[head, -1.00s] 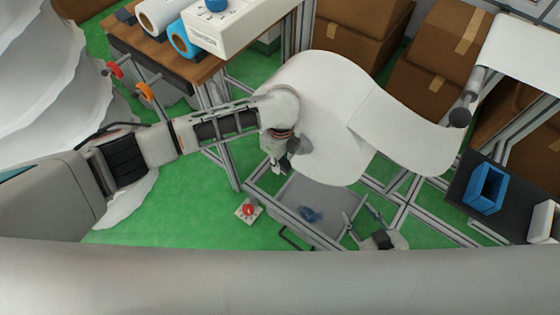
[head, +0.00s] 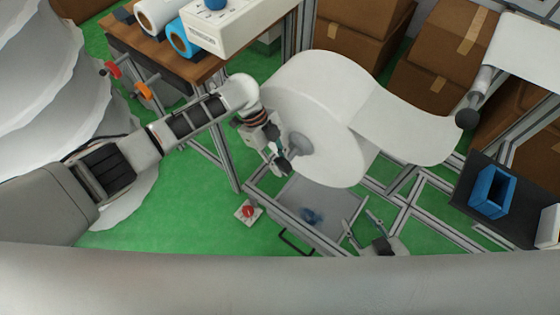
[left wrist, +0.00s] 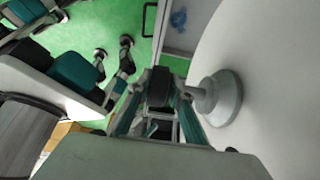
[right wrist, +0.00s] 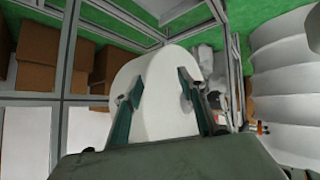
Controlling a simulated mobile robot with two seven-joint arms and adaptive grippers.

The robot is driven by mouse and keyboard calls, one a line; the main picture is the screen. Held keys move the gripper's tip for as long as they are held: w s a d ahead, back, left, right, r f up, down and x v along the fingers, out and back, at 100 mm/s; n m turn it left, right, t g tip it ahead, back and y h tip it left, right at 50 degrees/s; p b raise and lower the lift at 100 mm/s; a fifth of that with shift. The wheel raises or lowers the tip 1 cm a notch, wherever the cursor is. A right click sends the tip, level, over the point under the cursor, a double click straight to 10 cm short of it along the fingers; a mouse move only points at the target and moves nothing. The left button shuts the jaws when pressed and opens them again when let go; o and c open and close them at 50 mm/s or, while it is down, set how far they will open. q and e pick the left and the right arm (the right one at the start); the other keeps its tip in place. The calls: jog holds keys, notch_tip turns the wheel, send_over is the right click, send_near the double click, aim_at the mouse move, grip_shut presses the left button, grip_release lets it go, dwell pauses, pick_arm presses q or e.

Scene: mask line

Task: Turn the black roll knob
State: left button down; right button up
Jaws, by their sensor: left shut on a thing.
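The large white roll (head: 325,100) hangs in the frame at the centre of the head view, its sheet running to the right. A grey hub (head: 298,146) sits on its near face; it also shows in the left wrist view (left wrist: 222,97). My left gripper (head: 279,150) is at this hub, its fingers shut around the dark roll knob (left wrist: 160,90) at the hub's end. The fingers hide part of the knob. My right gripper (head: 364,221) is open and empty, low in front of the roll; the roll shows between its fingers in the right wrist view (right wrist: 160,104).
A round black knob (head: 467,118) ends the roller at the right. A grey tray (head: 330,203) with a blue item lies below the roll. A red button box (head: 248,212) stands on the green floor. A table with rolls is at the upper left, cardboard boxes (head: 440,65) behind.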

aim_at(275, 160)
pick_arm(q)
jog(key=shift+s+a+f+g+h+b, duration=0.1)
jog(key=shift+s+f+g+h+b, duration=0.3)
jog(key=shift+f, duration=0.15)
jog(key=shift+r+g+h, duration=0.1)
jog(key=shift+g+h, duration=0.2)
pick_arm(e)
jog(key=shift+w+a+r, duration=0.1)
jog(key=shift+w+r, duration=0.1)
jog(key=shift+w, duration=0.5)
pick_arm(q)
jog(key=c, duration=1.9)
grip_release()
jog(key=shift+w+r, duration=0.15)
jog(key=shift+r, duration=0.05)
jog(key=shift+w+r, duration=0.1)
jog(key=shift+w+a+r, duration=0.15)
jog(key=shift+r, duration=0.1)
jog(key=v, duration=0.6)
jog(key=shift+a+r, duration=0.2)
jog(key=shift+r, duration=0.1)
pick_arm(e)
jog(key=shift+s+f, duration=0.1)
jog(key=shift+s, duration=0.2)
